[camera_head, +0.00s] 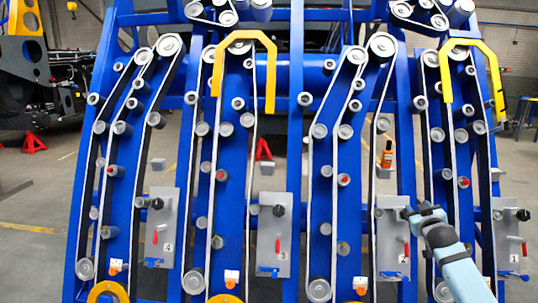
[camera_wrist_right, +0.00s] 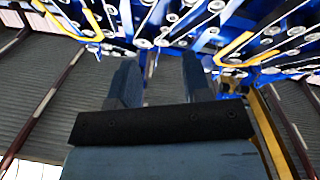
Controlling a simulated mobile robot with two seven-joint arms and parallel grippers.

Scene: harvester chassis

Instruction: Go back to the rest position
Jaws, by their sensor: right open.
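My right arm comes in from the lower right in the head view. Its dark gripper (camera_head: 422,213) is in front of the right edge of the grey plate marked 2 (camera_head: 390,240), by that plate's dark knob. I cannot tell from this view how far it is from the plate. In the right wrist view the two fingers of my right gripper (camera_wrist_right: 158,82) stand apart with nothing between them. My left gripper is not in view.
The blue chassis frame (camera_head: 295,120) with belts and rollers fills the head view. Plates marked 4 (camera_head: 162,225), 3 (camera_head: 272,250) and 1 (camera_head: 508,240) hang low on it. Yellow guards (camera_head: 245,36) arch above. An orange bottle (camera_head: 387,157) stands behind the gripper.

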